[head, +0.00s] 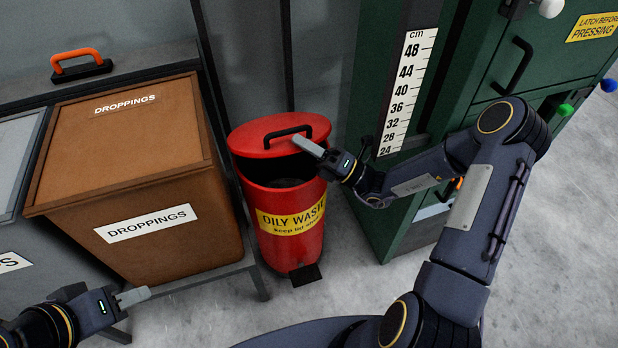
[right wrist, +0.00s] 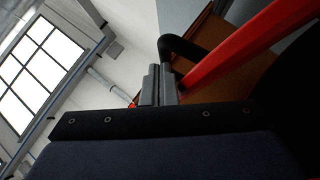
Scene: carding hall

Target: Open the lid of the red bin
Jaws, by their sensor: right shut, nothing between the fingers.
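The red bin (head: 291,241) with the yellow "OILY WASTE" label stands on the floor. Its red lid (head: 262,134) is raised and tilted, with a dark gap showing between lid and rim. The lid carries a black handle (head: 271,133). My right gripper (head: 308,146) is shut and empty at the front edge of the lid, by the handle's right end. In the right wrist view the fingers (right wrist: 158,84) are beside the black handle (right wrist: 180,48) and the red lid edge (right wrist: 250,42). My left gripper (head: 133,297) is low at the left, away from the bin; its finger gap cannot be seen.
A brown "DROPPINGS" box (head: 130,245) on a metal stand is close to the bin's left. A green cabinet (head: 366,212) with a cm scale (head: 406,90) stands close on the right. A black pedal (head: 305,275) is at the bin's foot. Grey floor is open in front.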

